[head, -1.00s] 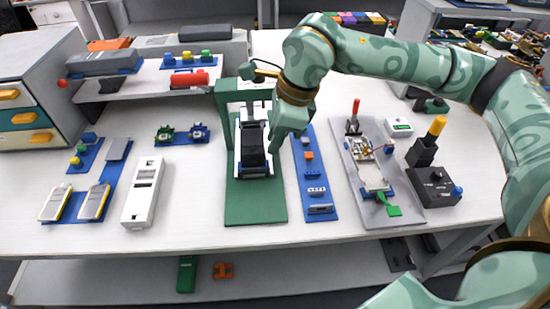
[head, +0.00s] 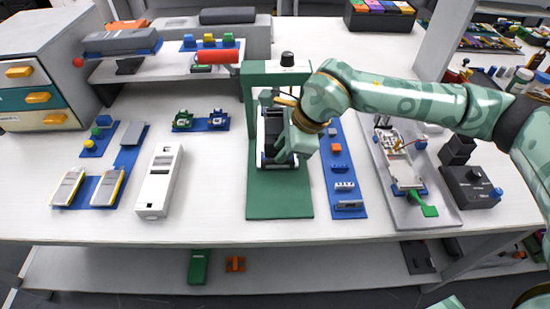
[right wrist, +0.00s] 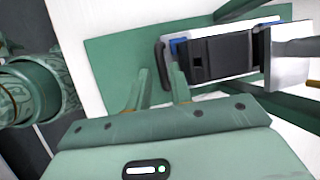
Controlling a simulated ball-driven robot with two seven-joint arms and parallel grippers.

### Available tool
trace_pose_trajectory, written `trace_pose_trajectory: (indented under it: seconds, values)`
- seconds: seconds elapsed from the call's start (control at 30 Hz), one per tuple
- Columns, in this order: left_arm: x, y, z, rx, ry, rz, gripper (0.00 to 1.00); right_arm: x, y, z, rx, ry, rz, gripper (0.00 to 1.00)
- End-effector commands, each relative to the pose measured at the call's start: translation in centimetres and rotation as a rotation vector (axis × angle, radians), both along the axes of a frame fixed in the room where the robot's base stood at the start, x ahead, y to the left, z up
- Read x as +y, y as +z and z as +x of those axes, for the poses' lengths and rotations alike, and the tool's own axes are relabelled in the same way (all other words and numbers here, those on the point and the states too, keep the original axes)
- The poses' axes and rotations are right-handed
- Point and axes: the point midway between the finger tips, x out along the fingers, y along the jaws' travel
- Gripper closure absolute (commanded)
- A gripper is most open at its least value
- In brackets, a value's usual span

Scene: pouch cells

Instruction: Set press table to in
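The press is a green frame (head: 250,100) on a green base plate (head: 280,203). Its press table, black and white with blue parts, lies between the posts in the head view (head: 275,135); its front end stands over the base plate. The right wrist view shows the table's black top (right wrist: 225,53) and a dark handle bar (right wrist: 164,65) at its near end. My right gripper (head: 285,157) is at the table's front right. In the wrist view its fingers (right wrist: 162,82) are apart, close by the handle; contact cannot be told. My left gripper is out of view.
A blue strip with small parts (head: 349,203) lies just right of the press, then a grey fixture board (head: 440,217). A white device (head: 160,180) stands to the left, with bare table between. A raised shelf (head: 105,75) is behind left.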

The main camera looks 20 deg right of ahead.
Motion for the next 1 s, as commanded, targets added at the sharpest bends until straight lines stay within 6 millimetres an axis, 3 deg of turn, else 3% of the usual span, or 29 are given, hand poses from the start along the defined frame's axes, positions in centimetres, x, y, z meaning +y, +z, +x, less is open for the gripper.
trace_pose_trajectory:
  seconds: [0.03,0.2,0.57,0.6,0.67,0.7,0.87,1.0]
  values:
    - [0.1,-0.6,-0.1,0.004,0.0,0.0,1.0,0.4,-1.3,0.3,0.004,0.002,0.001,0.78]
    - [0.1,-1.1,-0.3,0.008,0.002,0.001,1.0,1.1,-3.1,0.9,0.001,-0.001,0.0,0.78]
    - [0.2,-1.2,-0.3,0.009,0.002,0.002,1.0,1.3,-3.6,1.1,-0.001,0.0,0.001,0.78]
    - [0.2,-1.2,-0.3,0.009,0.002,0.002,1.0,1.3,-3.6,1.1,-0.001,0.0,0.001,0.81]
    - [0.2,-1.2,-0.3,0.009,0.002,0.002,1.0,1.3,-3.6,1.1,-0.001,0.0,0.001,0.98]
    - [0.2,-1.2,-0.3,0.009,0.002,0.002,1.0,1.3,-3.6,1.1,-0.001,0.0,0.001,1.0]
    - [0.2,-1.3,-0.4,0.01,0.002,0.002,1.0,1.2,-3.6,1.3,-0.001,0.0,0.0,1.0]
    - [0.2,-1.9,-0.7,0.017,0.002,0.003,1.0,0.6,-3.8,3.5,-0.002,-0.005,-0.002,1.0]
